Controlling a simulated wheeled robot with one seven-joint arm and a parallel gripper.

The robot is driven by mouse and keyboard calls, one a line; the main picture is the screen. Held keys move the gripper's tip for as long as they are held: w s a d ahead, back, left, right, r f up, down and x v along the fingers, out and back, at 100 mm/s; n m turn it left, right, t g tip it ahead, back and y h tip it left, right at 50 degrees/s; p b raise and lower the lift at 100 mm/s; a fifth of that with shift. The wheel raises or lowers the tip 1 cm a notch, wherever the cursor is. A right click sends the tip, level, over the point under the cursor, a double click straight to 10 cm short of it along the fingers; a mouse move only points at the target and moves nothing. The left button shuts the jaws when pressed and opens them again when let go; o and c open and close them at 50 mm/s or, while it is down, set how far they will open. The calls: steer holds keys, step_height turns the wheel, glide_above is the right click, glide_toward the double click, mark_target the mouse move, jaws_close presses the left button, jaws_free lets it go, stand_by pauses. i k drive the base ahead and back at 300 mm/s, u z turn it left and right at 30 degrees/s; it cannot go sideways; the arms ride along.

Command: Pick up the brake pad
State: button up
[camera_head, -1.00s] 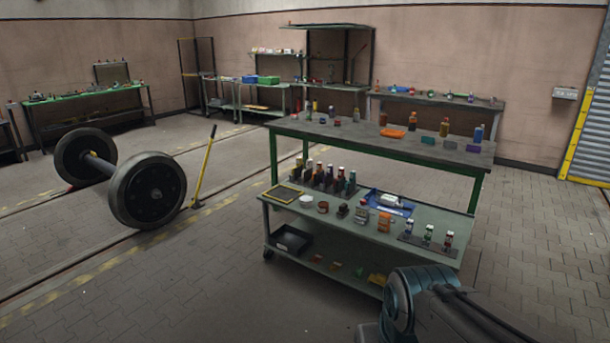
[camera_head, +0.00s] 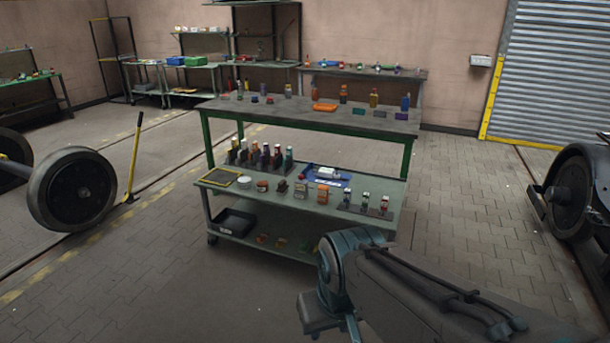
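I cannot single out the brake pad at this size. Small parts stand along the front of the green cart's middle shelf (camera_head: 232,196), among them an orange block (camera_head: 322,194), a dull tan block (camera_head: 300,190) and a dark brown piece (camera_head: 281,186). More small orange pieces (camera_head: 262,239) lie on the low shelf, partly in shadow. My arm enters at the lower right and bends in front of the cart's right end, hiding part of its low shelf. My gripper's fingers do not show.
A black tray (camera_head: 234,221) sits low on the cart's left. Bottles, a yellow-edged frame (camera_head: 222,178) and a blue tray (camera_head: 312,172) share the middle shelf. A workbench (camera_head: 290,109) stands behind. Wheelsets flank left (camera_head: 72,189) and right (camera_head: 574,195). Paved floor in front is open.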

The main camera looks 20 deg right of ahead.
mark_target(243, 154)
steer(key=k, duration=0.5)
steer(key=u, duration=0.6)
steer(key=i, duration=8.4)
steer(key=z, duration=0.05)
